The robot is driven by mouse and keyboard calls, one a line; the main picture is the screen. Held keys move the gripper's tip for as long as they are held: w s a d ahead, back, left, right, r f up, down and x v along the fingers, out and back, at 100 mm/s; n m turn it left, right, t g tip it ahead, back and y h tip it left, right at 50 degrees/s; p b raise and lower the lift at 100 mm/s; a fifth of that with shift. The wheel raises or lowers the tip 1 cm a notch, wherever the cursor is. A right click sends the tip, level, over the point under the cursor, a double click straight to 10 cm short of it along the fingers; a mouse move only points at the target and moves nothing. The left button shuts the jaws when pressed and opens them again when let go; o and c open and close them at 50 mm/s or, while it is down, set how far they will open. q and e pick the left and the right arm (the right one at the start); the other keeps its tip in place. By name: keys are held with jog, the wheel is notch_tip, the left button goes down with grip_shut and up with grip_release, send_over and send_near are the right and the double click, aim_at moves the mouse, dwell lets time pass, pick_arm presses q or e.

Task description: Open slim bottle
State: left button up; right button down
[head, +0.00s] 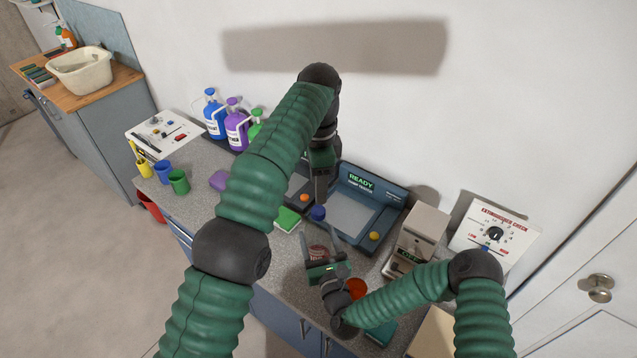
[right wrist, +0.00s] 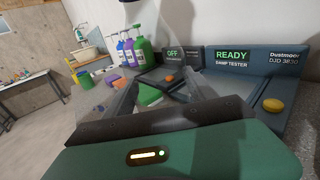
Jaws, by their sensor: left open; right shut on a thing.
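My left gripper (head: 320,198) points down over the counter, with its fingers seen nearly edge-on. A small round blue thing (head: 318,213), perhaps the slim bottle's cap, shows right at its fingertips; I cannot tell whether they touch. My right gripper (head: 319,232) is just below it in the head view, its fingers pointing toward the tester. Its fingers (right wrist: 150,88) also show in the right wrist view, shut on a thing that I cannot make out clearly. A reddish-brown round thing (head: 317,252) shows by the right gripper's base. The bottle's body is not clearly visible.
The damp tester (head: 362,180) reads READY and stands behind the grippers. A green block (head: 287,219) lies to their left. Blue, purple and green jugs (head: 236,128) stand at the back left. A beige device (head: 420,232) and a dial panel (head: 494,232) stand at the right.

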aim_at(318, 210)
pick_arm(q)
jog(key=m, duration=0.9)
jog(key=shift+m, duration=0.3)
jog(key=m, duration=0.8)
jog(key=shift+m, duration=0.3)
notch_tip(318, 210, down, 8)
jog(key=shift+c, duration=0.3)
grip_shut()
